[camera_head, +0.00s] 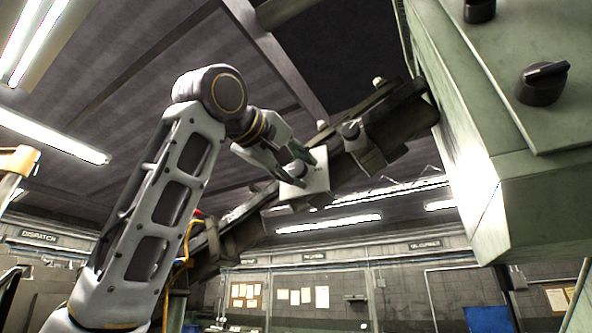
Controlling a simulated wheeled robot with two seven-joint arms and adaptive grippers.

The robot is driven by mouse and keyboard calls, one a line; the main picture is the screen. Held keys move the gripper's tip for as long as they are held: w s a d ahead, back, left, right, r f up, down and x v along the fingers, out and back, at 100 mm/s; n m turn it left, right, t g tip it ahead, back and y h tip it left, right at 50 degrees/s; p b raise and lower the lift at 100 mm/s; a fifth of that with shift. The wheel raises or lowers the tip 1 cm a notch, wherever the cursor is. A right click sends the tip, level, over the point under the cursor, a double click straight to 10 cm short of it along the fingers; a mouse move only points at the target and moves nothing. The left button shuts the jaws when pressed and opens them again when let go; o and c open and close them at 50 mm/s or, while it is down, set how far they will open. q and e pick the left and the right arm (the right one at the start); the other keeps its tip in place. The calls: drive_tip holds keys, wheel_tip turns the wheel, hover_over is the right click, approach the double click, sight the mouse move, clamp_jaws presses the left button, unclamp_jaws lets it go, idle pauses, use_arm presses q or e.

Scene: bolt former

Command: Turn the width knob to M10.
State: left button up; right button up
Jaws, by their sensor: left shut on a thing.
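My left gripper (294,164) reaches up from the left to a pale plate (318,183) with small marks, mounted on a dark slanted rail. Its fingers are shut on a knob at the face of this plate; the fingers hide most of the knob. The marks are too small to read, so I cannot tell which setting the knob points to. A second fitting with a grey knob (351,129) sits farther up the rail, to the right, apart from the gripper. My right gripper is not in view.
A large green machine housing (474,150) fills the right side, with a black knob (543,83) and another dark knob (480,9) on its face. The dark rail (400,118) slopes down to the left from the housing. Open space lies below the rail.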

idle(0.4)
use_arm(q)
drive_tip(key=o, duration=1)
drive_tip(key=shift+o, duration=0.2)
drive_tip(key=shift+s+a, duration=0.1)
drive_tip(key=shift+s, duration=0.05)
drive_tip(key=v, duration=1.1)
drive_tip(key=shift+s+a, duration=0.2)
drive_tip(key=shift+s, duration=0.1)
